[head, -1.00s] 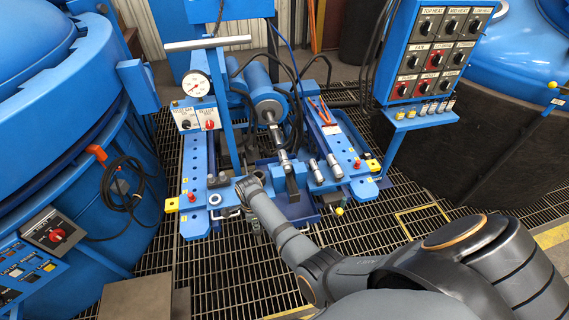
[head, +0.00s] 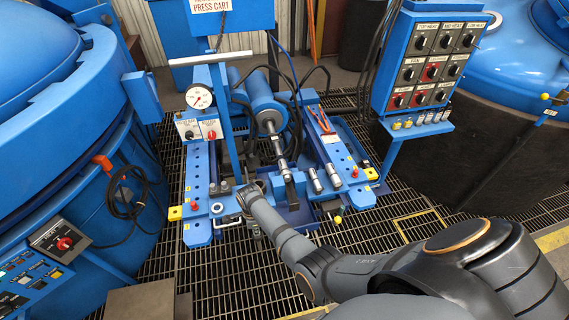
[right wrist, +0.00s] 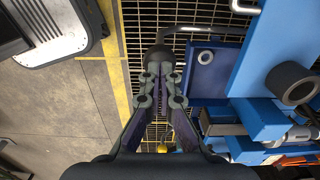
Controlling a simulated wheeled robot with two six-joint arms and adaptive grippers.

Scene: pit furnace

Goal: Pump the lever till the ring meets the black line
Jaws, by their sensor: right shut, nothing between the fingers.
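My right gripper (right wrist: 160,92) is shut and empty in the right wrist view, pointing down over the floor grating. Its fingertips are close to a dark bent bar with a black end (right wrist: 180,46), possibly the pump lever; I cannot tell whether they touch. In the head view my right gripper (head: 255,230) is mostly hidden under its wrist at the front of the blue press cart (head: 200,226). A silver ram rod (head: 277,143) extends from the blue cylinder (head: 265,110). I cannot make out the ring or the black line on it. My left gripper is not in view.
A white dial gauge (head: 199,96) sits above two knobs on the cart. A blue switch panel (head: 432,62) stands right. Blue furnaces flank the cart. Open grating lies in front.

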